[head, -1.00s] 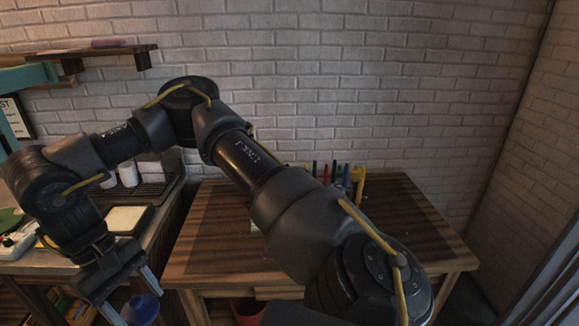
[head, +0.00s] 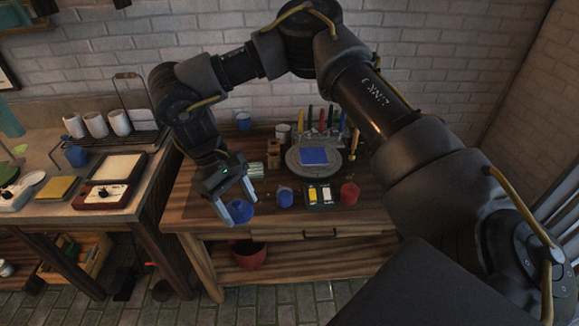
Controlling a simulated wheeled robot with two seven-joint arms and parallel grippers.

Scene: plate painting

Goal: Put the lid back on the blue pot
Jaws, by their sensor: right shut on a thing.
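My right gripper (head: 240,210) is shut on a blue lid (head: 237,214), which looks rounded with a narrower top. It holds the lid at the front left of the wooden table (head: 205,203), and the fingers hide part of it. I cannot tell the exact height of the lid above the table. The small blue pot (head: 285,198) stands on the table to the right of the lid, apart from it. The pot's top is too small to make out clearly. My left gripper is not in view.
A paint tray (head: 320,196) and a red pot (head: 349,193) stand to the right of the blue pot. Behind are a grey round stand (head: 298,169) bearing a blue square (head: 314,156), and upright coloured tools (head: 321,119). A side counter (head: 65,207) stands at left.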

